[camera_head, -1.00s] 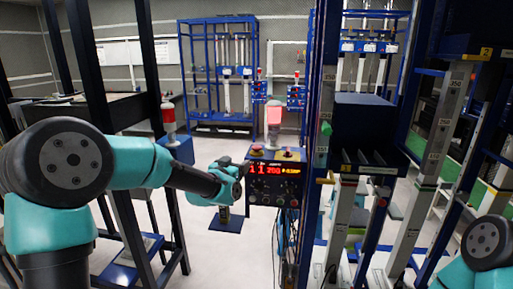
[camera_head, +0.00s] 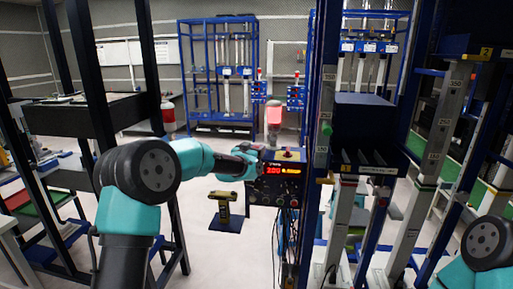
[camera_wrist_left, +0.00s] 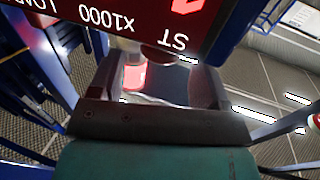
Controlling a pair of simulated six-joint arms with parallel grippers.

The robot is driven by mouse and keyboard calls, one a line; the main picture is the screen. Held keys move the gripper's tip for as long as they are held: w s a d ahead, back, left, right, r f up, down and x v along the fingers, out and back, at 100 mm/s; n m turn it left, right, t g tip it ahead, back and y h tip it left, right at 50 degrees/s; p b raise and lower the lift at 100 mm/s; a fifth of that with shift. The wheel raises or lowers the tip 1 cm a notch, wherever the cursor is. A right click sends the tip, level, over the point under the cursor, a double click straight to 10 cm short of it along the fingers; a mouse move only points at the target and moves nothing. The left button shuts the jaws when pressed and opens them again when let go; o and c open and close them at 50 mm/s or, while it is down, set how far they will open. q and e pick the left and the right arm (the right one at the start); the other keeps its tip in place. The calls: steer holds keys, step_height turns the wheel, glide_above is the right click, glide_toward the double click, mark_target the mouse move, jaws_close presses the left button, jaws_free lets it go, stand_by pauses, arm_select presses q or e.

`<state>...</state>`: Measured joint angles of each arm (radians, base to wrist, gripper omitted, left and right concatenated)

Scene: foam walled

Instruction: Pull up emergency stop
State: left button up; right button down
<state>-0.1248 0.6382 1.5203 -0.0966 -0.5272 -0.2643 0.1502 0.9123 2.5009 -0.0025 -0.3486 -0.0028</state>
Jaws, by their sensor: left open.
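The control box (camera_head: 277,198) with a lit red display (camera_head: 283,170) stands in the middle of the head view. A red button on a yellow base (camera_head: 287,153) sits on its top right. The top left of the box, where another yellow-based control showed earlier, is hidden behind my left gripper (camera_head: 256,152). That gripper is open at the box's upper left edge. In the left wrist view, its two jaws (camera_wrist_left: 153,85) stand apart beside the upside-down display panel (camera_wrist_left: 110,25). A blurred red cylinder (camera_wrist_left: 134,76) shows between them; contact cannot be told. My right gripper is out of view.
A red lamp (camera_head: 274,116) on a pale column stands behind the box. A blue rack post (camera_head: 318,130) rises close to the box's right. A yellow tool (camera_head: 223,205) is below the gripper.

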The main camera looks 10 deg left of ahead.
mark_target(256, 146)
arm_select(q)
steer(key=shift+w+d, duration=0.15)
steer(key=shift+w, duration=0.7)
steer(key=shift+w+d, duration=0.15)
steer(key=shift+w, duration=0.7)
